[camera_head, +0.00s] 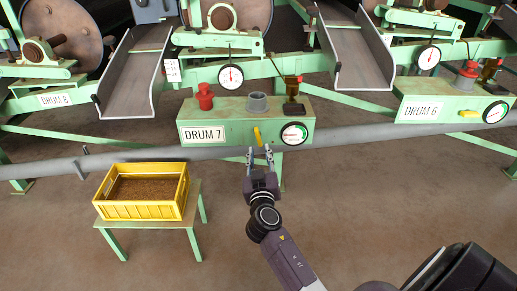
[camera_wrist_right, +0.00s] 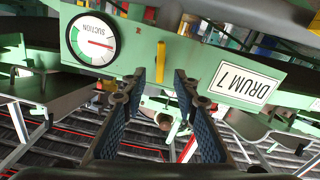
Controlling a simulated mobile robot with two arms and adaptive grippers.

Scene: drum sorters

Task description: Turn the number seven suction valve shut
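The yellow number seven suction valve handle (camera_head: 257,136) sits on the front of the green DRUM 7 box (camera_head: 221,118), left of the round gauge (camera_head: 293,133). The handle stands nearly upright in the head view. In the upside-down right wrist view the handle (camera_wrist_right: 161,54) is also upright, between the SUCTION gauge (camera_wrist_right: 92,40) and the DRUM 7 plate (camera_wrist_right: 244,85). My right gripper (camera_head: 260,154) is open and empty, just in front of and below the handle. In the wrist view its fingertips (camera_wrist_right: 160,76) stand apart with the handle between and beyond them. My left gripper is not in view.
A grey pipe (camera_head: 215,153) runs across below the box. A yellow crate of brown material (camera_head: 140,211) stands on a green table at left. On the DRUM 6 box (camera_head: 440,110), the yellow handle (camera_head: 470,114) lies horizontal. Floor around my arm is clear.

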